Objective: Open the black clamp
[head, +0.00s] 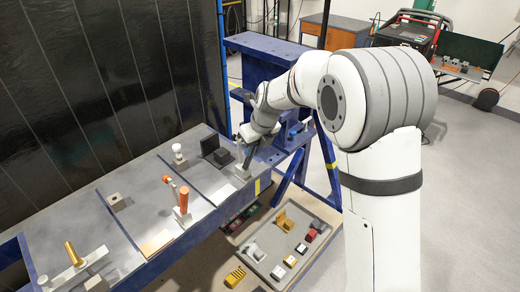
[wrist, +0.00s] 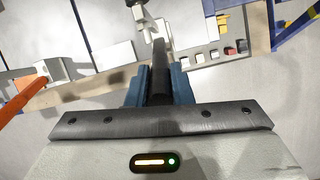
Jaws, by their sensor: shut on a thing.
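The black clamp (head: 239,171) stands on the grey bench at its far right end, below my gripper. In the wrist view its black handle (wrist: 160,68) runs toward the camera from a pale metal base (wrist: 148,27). My gripper (wrist: 156,88) is shut on this handle, with a blue finger on each side. In the head view my gripper (head: 249,139) is at the clamp and hides part of it, so the handle's exact tilt is hard to tell.
The bench also holds an orange-handled clamp (head: 183,200), a yellow-handled clamp (head: 74,255), a white knob (head: 178,149) and a black block (head: 219,156) just left of my gripper. A blue frame (head: 265,90) stands behind. A tray of small parts (head: 270,267) lies below the bench.

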